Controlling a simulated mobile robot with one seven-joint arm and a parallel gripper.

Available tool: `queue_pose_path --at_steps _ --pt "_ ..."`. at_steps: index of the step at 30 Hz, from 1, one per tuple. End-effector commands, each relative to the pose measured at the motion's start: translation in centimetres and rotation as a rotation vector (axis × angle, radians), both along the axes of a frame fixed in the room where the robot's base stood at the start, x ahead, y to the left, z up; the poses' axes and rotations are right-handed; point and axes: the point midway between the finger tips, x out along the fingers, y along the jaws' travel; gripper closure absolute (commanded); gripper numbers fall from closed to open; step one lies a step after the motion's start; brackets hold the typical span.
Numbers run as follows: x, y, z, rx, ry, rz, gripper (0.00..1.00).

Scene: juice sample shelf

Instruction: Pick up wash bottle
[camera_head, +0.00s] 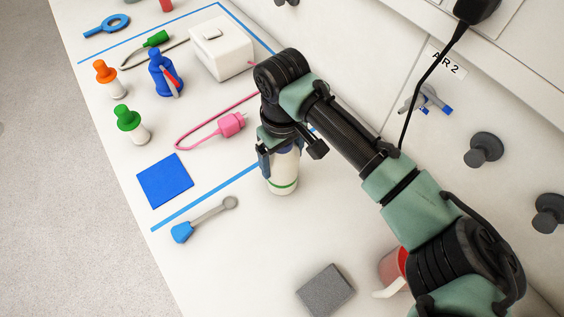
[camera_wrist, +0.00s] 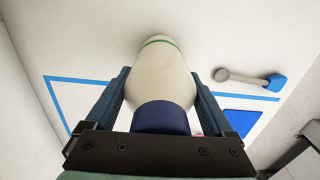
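A white bottle with a green band near its base (camera_head: 283,180), which I take for the wash bottle, is upright on the bench below my gripper (camera_head: 281,158). In the wrist view its pale body (camera_wrist: 160,75) and dark blue top (camera_wrist: 160,117) lie between the two fingers of my gripper (camera_wrist: 158,75). The fingers are on either side of the body, very close to it or touching. I cannot tell whether they press on it. In the head view, the gripper and wrist hide the bottle's top.
A pink looped tool (camera_head: 230,124) and a blue square (camera_head: 165,181) lie left of the bottle. A grey-and-blue tool (camera_head: 205,220) lies at lower left, a grey block (camera_head: 325,290) and red-and-white container (camera_head: 393,268) below. A blue bottle (camera_head: 160,76) and white box (camera_head: 222,49) stand further back.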

Motion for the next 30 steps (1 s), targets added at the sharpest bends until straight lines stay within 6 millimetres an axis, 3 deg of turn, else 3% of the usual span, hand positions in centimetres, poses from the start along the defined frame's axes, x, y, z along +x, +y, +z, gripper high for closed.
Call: queue_pose_path --at_steps 2,13,23,30 --pt "0.0 0.0 0.0 0.001 0.001 0.000 0.32" --pt "0.0 0.0 0.1 0.001 0.001 0.000 0.99" --pt "0.1 0.0 0.8 0.001 -0.003 0.000 1.00" --pt "0.1 0.1 5.0 0.001 -0.005 0.002 1.00"
